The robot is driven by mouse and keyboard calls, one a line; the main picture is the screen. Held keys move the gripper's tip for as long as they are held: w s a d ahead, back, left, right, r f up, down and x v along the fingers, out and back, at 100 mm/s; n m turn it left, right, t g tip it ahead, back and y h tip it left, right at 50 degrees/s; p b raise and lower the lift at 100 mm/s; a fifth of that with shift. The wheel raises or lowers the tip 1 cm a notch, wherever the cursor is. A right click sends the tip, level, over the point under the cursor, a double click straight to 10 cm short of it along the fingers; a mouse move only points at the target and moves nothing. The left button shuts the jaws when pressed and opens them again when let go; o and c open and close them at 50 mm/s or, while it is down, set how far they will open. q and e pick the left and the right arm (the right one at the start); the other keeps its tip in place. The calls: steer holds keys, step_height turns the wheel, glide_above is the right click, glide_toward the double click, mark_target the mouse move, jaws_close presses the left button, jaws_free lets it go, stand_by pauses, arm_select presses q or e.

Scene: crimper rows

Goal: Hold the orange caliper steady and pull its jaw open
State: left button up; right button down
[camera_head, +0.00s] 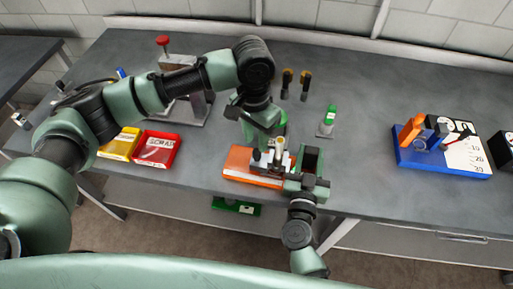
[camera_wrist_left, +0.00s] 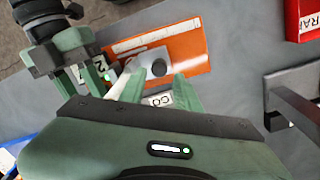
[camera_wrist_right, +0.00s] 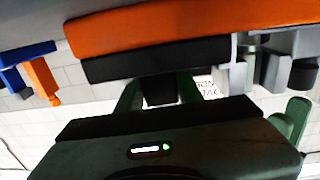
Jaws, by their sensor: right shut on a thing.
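The orange caliper (camera_head: 238,164) lies at the front edge of the bench, with a pale metal jaw and a round knob on its right part. In the left wrist view its orange body (camera_wrist_left: 185,50) and grey knob (camera_wrist_left: 158,68) show beyond my left fingers. My left gripper (camera_head: 270,150) is above the jaw from behind, fingers apart; its contact with the jaw is hard to tell. My right gripper (camera_head: 302,176) is shut on the caliper's right end. In the right wrist view a dark block (camera_wrist_right: 160,90) sits between my right fingers, below the orange body (camera_wrist_right: 200,30).
A yellow bin (camera_head: 118,146) and a red scrap bin (camera_head: 158,151) stand left. A blue tray (camera_head: 410,158) with an orange-handled tool is at right. Bench between caliper and blue tray is clear.

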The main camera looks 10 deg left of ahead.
mark_target(256, 150)
arm_select(q)
step_height(256, 150, down, 5)
steer(key=shift+d+r, duration=0.1)
stand_by(0.3)
jaws_close()
stand_by(1.3)
